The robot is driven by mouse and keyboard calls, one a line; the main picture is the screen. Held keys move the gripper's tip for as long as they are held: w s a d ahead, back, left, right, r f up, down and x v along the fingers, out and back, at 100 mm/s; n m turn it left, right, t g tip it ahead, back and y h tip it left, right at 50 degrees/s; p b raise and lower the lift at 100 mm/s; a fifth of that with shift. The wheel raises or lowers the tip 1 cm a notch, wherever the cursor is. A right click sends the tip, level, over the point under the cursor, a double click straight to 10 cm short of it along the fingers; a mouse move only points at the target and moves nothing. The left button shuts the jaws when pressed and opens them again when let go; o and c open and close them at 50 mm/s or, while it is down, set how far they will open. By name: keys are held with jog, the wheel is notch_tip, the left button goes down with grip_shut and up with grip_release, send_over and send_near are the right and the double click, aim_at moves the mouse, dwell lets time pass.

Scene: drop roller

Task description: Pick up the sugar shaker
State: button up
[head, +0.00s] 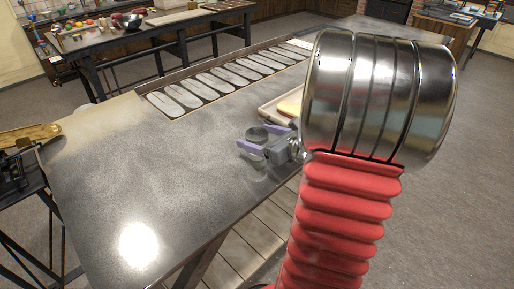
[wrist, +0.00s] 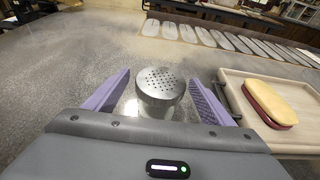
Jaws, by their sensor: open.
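The sugar shaker (wrist: 160,88) has a round metal lid with holes and stands upright on the grey table, between the fingers of my gripper in the wrist view. In the head view, the top of the shaker (head: 257,134) shows between the purple fingers. My gripper (wrist: 160,95) is open, with one finger on each side of the shaker and a visible gap to each. My gripper (head: 250,146) also shows in the head view, low over the table. The lower part of the shaker is partly hidden by the gripper body in the wrist view.
A pale tray (wrist: 301,142) with a yellow and red block (wrist: 270,103) lies just right of my gripper. A long rack of pale oval pieces (head: 215,82) runs along the table's far edge. The left part of the table (head: 130,180) is clear and dusted with powder.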

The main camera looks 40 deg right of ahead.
jog(key=shift+x, duration=2.35)
jog(key=shift+d+f, duration=0.1)
jog(key=shift+c, duration=0.4)
jog(key=c, duration=1.2)
